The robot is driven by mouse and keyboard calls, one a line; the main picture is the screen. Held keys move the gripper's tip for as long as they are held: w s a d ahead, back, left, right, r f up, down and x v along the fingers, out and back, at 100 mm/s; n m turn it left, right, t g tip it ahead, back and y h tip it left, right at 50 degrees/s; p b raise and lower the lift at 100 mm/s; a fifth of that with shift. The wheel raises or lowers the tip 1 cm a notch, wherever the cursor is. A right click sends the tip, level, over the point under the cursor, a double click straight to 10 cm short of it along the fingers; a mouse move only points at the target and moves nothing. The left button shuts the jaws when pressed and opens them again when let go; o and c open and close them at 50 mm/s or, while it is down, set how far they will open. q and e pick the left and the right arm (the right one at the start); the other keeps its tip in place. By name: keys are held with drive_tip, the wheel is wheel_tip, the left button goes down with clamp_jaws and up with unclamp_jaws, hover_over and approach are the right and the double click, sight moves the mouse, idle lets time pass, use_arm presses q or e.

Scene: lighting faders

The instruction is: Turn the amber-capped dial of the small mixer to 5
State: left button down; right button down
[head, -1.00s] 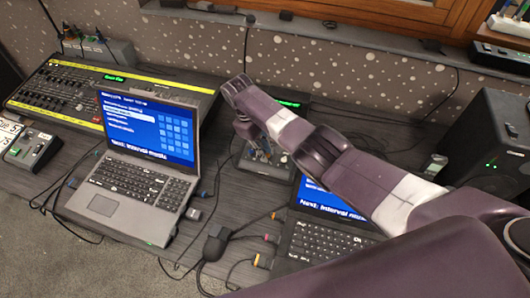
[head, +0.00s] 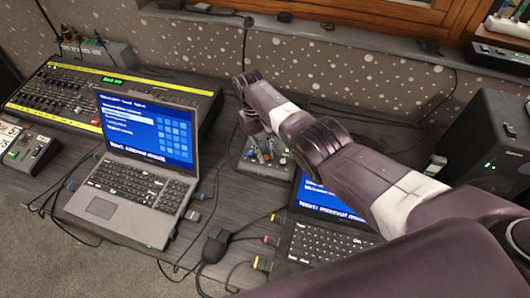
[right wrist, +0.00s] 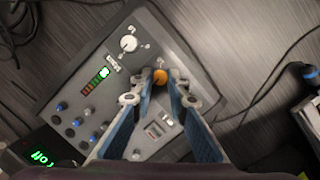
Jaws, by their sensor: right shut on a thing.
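The small mixer (right wrist: 100,60) is a grey panel with knobs, partly hidden by my right arm in the head view (head: 262,172). Its amber-capped dial (right wrist: 160,76) sits between the fingertips of my right gripper (right wrist: 162,84), which is shut on it. The dial's pointer and scale numbers are too small to read. In the head view the dial cannot be made out, and my right gripper (head: 248,122) is over the mixer's back left part. My left gripper is not in view.
A white-capped dial (right wrist: 128,43) and several blue and dark knobs share the panel. A laptop (head: 140,165) stands left of the mixer, another laptop (head: 325,237) in front. A large mixer (head: 75,95) is at back left, a speaker (head: 500,140) at right. Cables lie between.

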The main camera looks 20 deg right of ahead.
drive_tip(key=c, duration=1.9)
unclamp_jaws()
drive_tip(key=v, duration=1.2)
